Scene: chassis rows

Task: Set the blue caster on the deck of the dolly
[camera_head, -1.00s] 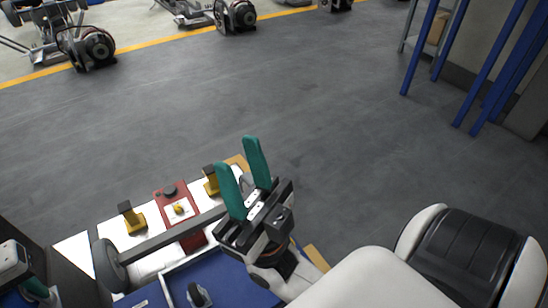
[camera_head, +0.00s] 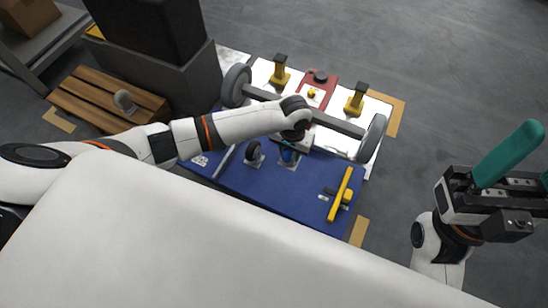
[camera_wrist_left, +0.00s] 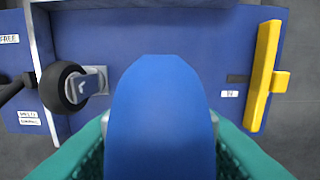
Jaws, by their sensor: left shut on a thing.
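My left gripper (camera_head: 291,148) is shut on the blue caster (camera_wrist_left: 160,115), over the blue surface. In the left wrist view the caster fills the middle, between the two teal fingers. In the head view only a little of the blue caster (camera_head: 289,157) shows below my wrist; I cannot tell whether it touches the surface. The likely dolly, with a slatted wooden deck (camera_head: 85,99), stands at the left. A grey caster (camera_head: 124,101) is on its deck. My right gripper (camera_head: 522,170) is open and empty at the far right, partly cut off by the frame edge.
The blue surface (camera_head: 232,179) also holds a black-wheeled caster (camera_head: 253,151) and a yellow handle (camera_head: 340,193).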

